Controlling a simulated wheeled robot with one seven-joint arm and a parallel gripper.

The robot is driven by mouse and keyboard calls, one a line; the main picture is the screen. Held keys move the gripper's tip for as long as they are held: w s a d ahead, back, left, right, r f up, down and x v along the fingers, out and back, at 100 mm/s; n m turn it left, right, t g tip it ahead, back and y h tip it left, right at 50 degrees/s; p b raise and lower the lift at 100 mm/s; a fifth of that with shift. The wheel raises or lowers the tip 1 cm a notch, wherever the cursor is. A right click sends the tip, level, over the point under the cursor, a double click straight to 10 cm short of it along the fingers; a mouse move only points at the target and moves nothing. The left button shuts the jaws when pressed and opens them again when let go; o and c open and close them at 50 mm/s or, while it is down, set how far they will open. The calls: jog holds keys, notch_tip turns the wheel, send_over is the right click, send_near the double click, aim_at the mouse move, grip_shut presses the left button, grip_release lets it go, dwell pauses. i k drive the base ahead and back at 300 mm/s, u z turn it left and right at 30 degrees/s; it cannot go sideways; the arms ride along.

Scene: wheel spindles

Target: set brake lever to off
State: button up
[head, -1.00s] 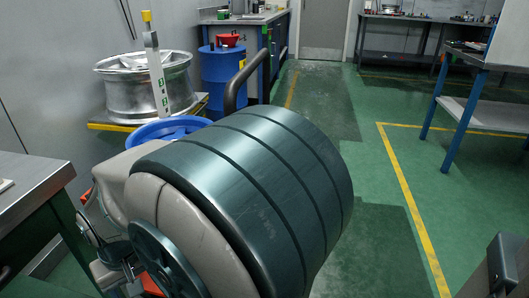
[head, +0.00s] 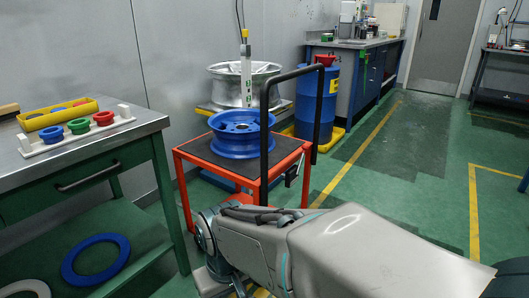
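A red trolley (head: 176,166) with a dark top and a tall black push handle (head: 264,135) stands in the middle of the head view. A small dark lever-like piece with a pale part (head: 293,173) sticks out at the trolley's right edge, by the handle side. It may be the brake lever; it is too small to tell its setting. A blue wheel rim (head: 240,138) lies on the trolley. My grey arm fills the lower middle and covers the trolley's lower right. My gripper's fingers do not show.
At left a workbench (head: 95,150) carries a yellow tray (head: 58,112) and a white holder with coloured rings; a blue ring (head: 96,260) lies on its lower shelf. Behind the trolley stand a silver rim (head: 226,88) and a blue barrel (head: 305,105). Green floor is open at right.

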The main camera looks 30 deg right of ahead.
aim_at(305, 147)
jog(key=z, duration=1.2)
jog(key=i, duration=1.15)
jog(key=z, duration=0.1)
jog(key=k, duration=0.5)
jog(key=z, duration=0.55)
jog(key=i, duration=0.5)
jog(key=u, duration=0.8)
